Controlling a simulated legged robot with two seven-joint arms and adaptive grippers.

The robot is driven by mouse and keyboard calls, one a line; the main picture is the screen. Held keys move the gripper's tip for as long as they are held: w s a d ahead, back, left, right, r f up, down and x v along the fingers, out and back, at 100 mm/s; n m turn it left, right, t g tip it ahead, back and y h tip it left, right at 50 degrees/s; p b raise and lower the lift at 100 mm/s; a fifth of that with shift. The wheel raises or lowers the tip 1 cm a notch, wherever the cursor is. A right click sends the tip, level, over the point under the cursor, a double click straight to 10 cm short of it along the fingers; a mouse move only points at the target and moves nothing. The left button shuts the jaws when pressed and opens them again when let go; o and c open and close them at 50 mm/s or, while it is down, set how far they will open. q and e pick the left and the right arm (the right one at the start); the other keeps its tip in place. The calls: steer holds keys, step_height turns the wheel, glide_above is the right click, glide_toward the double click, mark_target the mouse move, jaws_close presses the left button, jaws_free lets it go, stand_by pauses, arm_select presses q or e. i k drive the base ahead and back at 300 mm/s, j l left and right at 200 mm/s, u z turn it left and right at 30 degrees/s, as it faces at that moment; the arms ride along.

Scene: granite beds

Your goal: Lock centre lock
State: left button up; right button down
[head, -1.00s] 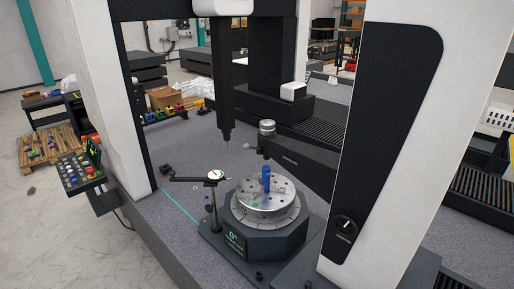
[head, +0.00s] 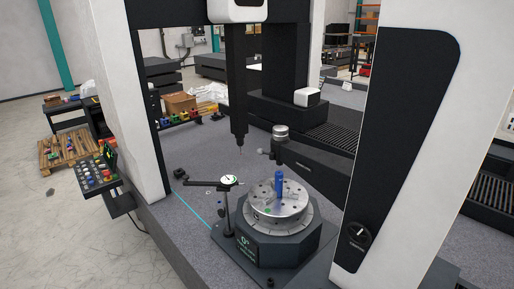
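A round black rotary knob (head: 358,234) with a pale pointer mark sits low on the black panel (head: 400,130) of the white right-hand column. A small label under it is too small to read surely, so I cannot tell whether this is the centre lock or which state it is in. The pale mark runs at a slant. A silver round table with a blue upright pin (head: 279,184) stands on a dark octagonal base (head: 275,245) left of the column. Neither of my grippers is in view.
A dial gauge on a stand (head: 229,181) is beside the round table. A dark vertical spindle (head: 238,90) hangs above the granite bed. Open floor lies at the lower left.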

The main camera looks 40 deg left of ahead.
mark_target(259, 152)
steer(key=j, duration=0.7)
steer(key=i+j, duration=0.1)
steer(key=j, duration=0.65)
steer(key=j+u, duration=0.1)
steer(key=j, duration=1.35)
steer(key=i+j, duration=0.15)
steer(key=j, duration=0.55)
steer(key=j+u, duration=0.1)
steer(key=j, duration=0.65)
steer(key=i+j, duration=0.15)
steer(key=j, duration=0.55)
